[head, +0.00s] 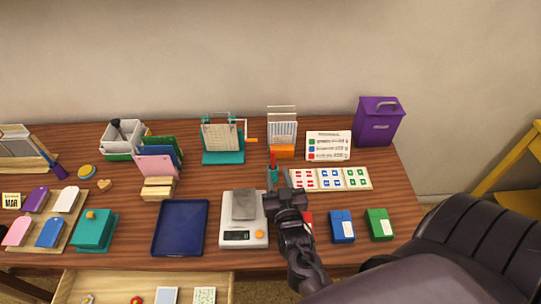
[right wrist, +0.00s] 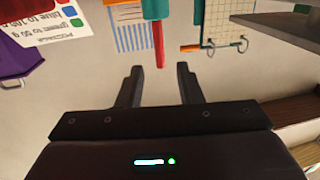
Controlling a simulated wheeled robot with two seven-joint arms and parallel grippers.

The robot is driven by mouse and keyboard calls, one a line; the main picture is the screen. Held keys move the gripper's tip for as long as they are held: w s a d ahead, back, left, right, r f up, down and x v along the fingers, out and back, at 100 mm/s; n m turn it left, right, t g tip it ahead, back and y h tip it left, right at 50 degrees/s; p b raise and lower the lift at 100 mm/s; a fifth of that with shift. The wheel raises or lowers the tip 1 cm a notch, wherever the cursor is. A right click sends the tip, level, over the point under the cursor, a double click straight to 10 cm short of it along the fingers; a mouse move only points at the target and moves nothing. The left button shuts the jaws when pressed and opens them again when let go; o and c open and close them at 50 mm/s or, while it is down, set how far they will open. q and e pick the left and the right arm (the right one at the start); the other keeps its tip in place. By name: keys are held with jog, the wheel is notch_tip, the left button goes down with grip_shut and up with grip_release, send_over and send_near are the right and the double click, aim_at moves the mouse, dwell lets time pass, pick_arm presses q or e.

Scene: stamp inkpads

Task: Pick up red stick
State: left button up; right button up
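The red stick (head: 273,160) stands upright in a small teal holder (head: 272,178) behind the scale. In the right wrist view the picture is upside down; the red stick (right wrist: 158,45) hangs from the teal holder (right wrist: 155,9) at top centre. My right gripper (head: 284,196) is just in front of the holder and partly covers it in the head view. In the right wrist view my right gripper (right wrist: 158,72) is open and empty. The stick's end shows between the fingertips; the depth gap is unclear. My left gripper is not in view.
A grey scale (head: 240,238) stands left of my right gripper. Blue (head: 342,226) and green (head: 379,224) inkpads are to the right, with a red one partly hidden.

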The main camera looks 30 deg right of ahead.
aim_at(273, 157)
jog(key=x, duration=0.2)
jog(key=p+x, duration=0.1)
jog(key=x, duration=0.2)
jog(key=r+p+x, duration=0.1)
jog(key=x, duration=0.1)
jog(key=shift+w+d, duration=0.1)
jog(key=shift+w, duration=0.1)
jog(key=shift+w+d+f, duration=0.1)
jog(key=shift+w+f, duration=0.05)
jog(key=shift+w, duration=0.15)
jog(key=shift+c, duration=0.3)
grip_shut()
